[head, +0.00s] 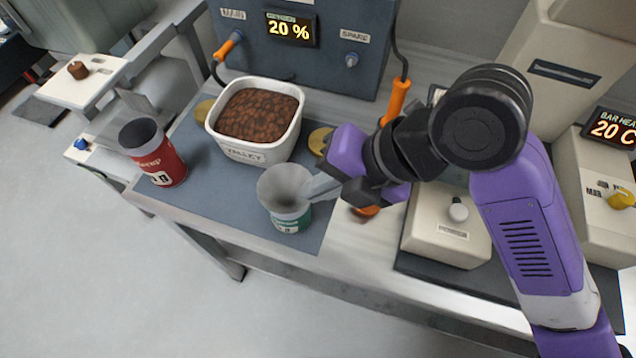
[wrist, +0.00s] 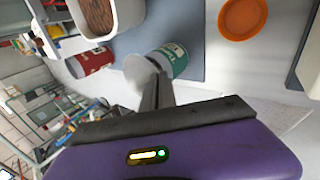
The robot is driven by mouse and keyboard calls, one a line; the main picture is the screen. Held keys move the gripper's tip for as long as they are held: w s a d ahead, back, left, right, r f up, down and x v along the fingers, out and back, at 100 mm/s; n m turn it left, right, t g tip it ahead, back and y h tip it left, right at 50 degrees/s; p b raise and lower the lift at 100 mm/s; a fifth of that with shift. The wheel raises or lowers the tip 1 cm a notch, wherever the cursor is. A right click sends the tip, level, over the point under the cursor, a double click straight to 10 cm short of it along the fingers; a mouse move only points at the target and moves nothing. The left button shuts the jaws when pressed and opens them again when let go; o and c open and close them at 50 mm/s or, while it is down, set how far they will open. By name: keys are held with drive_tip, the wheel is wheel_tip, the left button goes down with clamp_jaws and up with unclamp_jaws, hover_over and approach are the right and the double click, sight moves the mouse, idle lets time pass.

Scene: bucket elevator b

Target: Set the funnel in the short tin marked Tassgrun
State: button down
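The grey funnel (head: 285,186) is at the mouth of the short green tin (head: 291,218) near the front edge of the blue-grey mat. It hides the tin's rim, so I cannot tell whether its spout is fully seated. The tin's name is too small to read. My gripper (head: 318,188) is at the funnel's right side, its fingers close together on the funnel's edge. In the wrist view the funnel (wrist: 139,70) is at the fingertips, with the green tin (wrist: 174,60) right beyond it.
A red tin (head: 158,156) stands at the mat's left end. A white tub marked Valley (head: 246,153), full of brown pieces, stands behind the green tin. An orange dish (wrist: 243,17) shows in the wrist view. A beige box with a knob (head: 446,236) stands right of my gripper.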

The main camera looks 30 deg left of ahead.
drive_tip(key=shift+f, duration=0.15)
drive_tip(key=c, duration=1.6)
unclamp_jaws()
wheel_tip(320, 180, up, 8)
drive_tip(key=p, duration=0.5)
